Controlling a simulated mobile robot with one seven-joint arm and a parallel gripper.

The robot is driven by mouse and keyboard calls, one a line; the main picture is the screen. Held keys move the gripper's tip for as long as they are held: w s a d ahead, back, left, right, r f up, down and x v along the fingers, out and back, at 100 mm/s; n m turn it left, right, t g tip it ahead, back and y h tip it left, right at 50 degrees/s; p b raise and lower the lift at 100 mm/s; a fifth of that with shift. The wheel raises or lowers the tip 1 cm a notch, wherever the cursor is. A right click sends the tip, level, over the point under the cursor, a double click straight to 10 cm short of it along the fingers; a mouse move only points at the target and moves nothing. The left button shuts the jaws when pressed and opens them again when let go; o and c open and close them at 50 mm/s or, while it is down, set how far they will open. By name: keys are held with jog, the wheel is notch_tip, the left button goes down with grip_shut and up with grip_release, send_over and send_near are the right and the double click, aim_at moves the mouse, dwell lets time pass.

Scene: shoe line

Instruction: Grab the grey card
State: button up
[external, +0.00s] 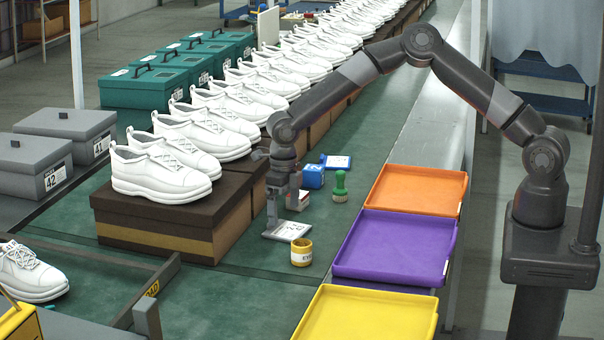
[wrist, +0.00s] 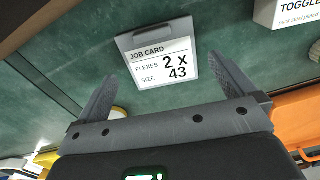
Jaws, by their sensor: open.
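The grey card (wrist: 160,58) is a job card with a grey frame and a white face reading "JOB CARD, FLEXES 2 X, SIZE 43". It lies flat on the green surface, just beyond and between my fingers in the wrist view. In the external view the card (external: 290,230) lies beside the dark shoe boxes, partly hidden by my gripper (external: 273,218), which points down over its left side. My gripper (wrist: 168,78) is open and empty in the wrist view, with one finger on each side of the card.
A yellow pot (external: 301,254) stands close to the card. A white box (external: 298,201), blue box (external: 313,177) and green stamp (external: 340,187) stand behind it. Orange (external: 416,188), purple (external: 392,245) and yellow (external: 366,315) trays line the right. White shoes on dark boxes (external: 170,235) border the left.

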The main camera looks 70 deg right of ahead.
aim_at(286, 229)
jog(key=f, duration=0.4)
jog(key=shift+s+a+f, duration=0.1)
jog(key=shift+s+a, duration=0.05)
jog(key=shift+s, duration=0.1)
jog(key=c, duration=0.7)
jog(key=shift+o, duration=0.2)
